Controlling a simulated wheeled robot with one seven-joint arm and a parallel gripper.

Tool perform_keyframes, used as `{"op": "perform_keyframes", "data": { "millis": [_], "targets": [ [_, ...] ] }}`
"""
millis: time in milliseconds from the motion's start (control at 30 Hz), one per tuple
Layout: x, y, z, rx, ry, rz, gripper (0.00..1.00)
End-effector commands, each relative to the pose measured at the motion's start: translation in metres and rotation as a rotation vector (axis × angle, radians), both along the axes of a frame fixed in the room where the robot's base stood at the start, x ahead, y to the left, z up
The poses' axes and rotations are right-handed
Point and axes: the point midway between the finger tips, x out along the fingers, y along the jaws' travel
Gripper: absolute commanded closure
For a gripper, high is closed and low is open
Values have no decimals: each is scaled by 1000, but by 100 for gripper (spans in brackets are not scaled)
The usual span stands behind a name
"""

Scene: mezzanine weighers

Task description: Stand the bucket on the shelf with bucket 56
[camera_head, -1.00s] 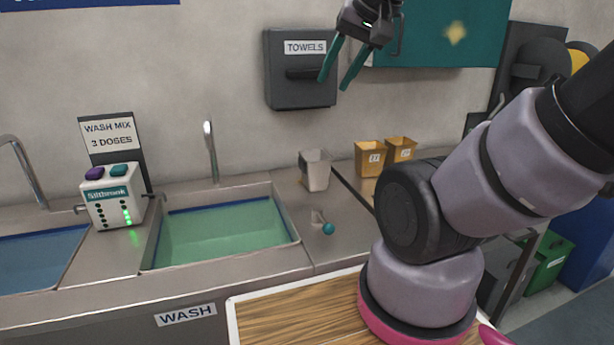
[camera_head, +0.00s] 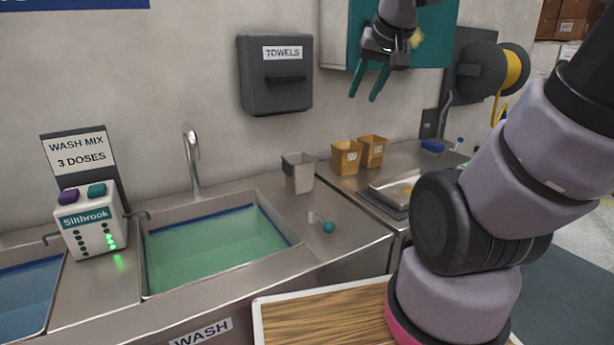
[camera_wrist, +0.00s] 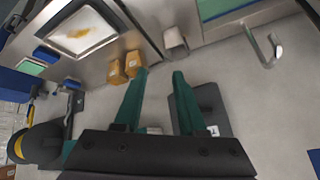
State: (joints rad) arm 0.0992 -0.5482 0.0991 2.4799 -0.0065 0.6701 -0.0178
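Two amber buckets stand side by side on the steel counter by the wall, a left one (camera_head: 345,157) and a right one (camera_head: 371,151). Each has a small white label whose number I cannot read surely. Both also show in the wrist view, one (camera_wrist: 116,73) beside the other (camera_wrist: 133,63). A pale grey bucket-like container (camera_head: 299,172) stands to their left, at the sink's corner. My gripper (camera_head: 363,97) is open and empty, high above the amber buckets; its teal fingers are apart in the wrist view (camera_wrist: 159,75). No shelf bearing a bucket marked 56 can be made out.
A towel box (camera_head: 276,75) and a teal cabinet (camera_head: 335,40) are on the wall near my gripper. A hose reel (camera_head: 480,72) is at right.

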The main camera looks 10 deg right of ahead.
Motion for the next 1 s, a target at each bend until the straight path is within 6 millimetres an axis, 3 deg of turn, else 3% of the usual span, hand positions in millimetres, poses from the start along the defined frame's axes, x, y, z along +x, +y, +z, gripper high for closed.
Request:
{"op": "perform_keyframes", "data": {
  "millis": [267,467,700,1000],
  "targets": [
    [47,-11,-27,-105,-10,51,60],
    [95,-18,-62,-190,-27,128,60],
    [166,-21,-136,-251,-96,288,60],
    [227,-4,-216,-180,-296,432,60]
  ]
}}
